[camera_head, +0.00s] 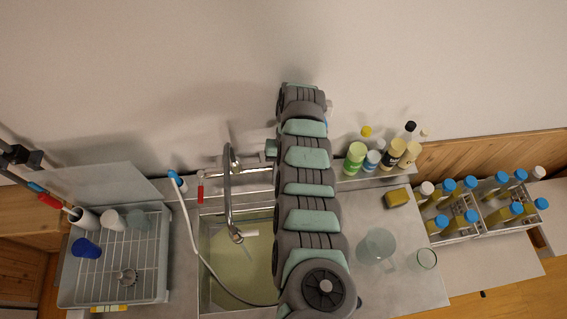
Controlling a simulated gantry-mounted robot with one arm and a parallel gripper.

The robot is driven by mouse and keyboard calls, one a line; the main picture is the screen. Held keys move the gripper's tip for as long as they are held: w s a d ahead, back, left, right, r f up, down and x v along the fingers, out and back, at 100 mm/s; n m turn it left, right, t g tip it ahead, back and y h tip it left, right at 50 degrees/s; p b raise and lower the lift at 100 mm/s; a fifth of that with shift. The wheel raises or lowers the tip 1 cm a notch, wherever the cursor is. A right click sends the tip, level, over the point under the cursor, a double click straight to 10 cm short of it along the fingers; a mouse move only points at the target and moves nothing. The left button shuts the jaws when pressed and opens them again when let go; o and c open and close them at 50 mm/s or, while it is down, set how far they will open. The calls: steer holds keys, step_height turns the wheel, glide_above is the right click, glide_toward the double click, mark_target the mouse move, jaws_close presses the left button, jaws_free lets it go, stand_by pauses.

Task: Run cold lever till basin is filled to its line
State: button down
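The sink basin (204,262) is left of centre, and its right part is hidden by my arm. Its inside looks pale yellow-green; I cannot make out the fill line or the exact water level. The chrome tap (228,180) stands behind it, with its curved spout over the basin. A red-marked lever (200,190) is left of the tap.
A dish rack (160,262) with cups stands left. A white hose (186,222) with a blue end curves into the basin. Bottles (355,157) line the back ledge. A yellow sponge (397,197), a clear jug (377,248) and a glass (424,259) are right. Crates (481,221) hold blue-capped bottles.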

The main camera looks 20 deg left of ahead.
steer(key=shift+r, duration=0.1)
steer(key=c, duration=1.3)
jaws_free()
steer(key=shift+c, duration=0.2)
step_height(320, 180, up, 20)
steer(key=b, duration=0.1)
steer(key=shift+b, duration=0.3)
